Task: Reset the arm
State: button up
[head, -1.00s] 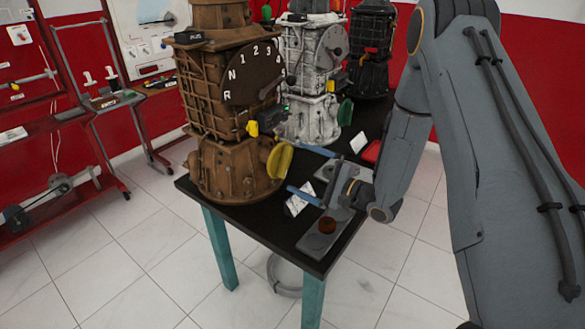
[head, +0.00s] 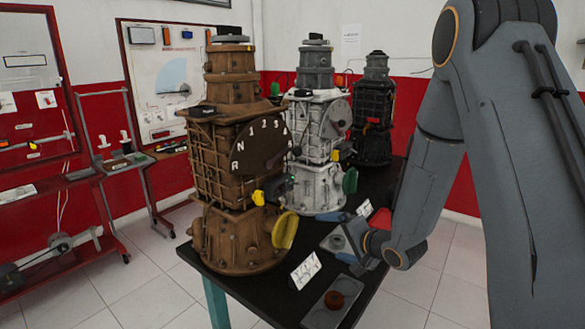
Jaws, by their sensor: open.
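My gripper (head: 340,238) is at the end of my arm, low over the right part of the black table. Its blue fingertips point left and are apart, with nothing seen between them. The brown trainer has a round dial marked R, N and numbers. My forearm comes down from the upper right and hides part of the table's right side.
Red stands (head: 60,245) are at left.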

jog(key=s+d+r+n+g+h, duration=0.2)
jog(key=s+d+n+g+h, duration=0.2)
jog(key=s+d+h, duration=0.45)
jog(key=s+a+r+n+g+y, duration=0.1)
jog(key=s+n+g, duration=0.1)
jog(key=s, duration=0.8)
jog(key=s+a+r+n+g+y, duration=0.1)
jog(key=s+n+g, duration=0.1)
jog(key=s, duration=0.8)
jog(key=shift+s+r+n+g, duration=0.35)
jog(key=shift+n+g, duration=0.05)
jog(key=shift+g, duration=0.5)
dwell(0.6)
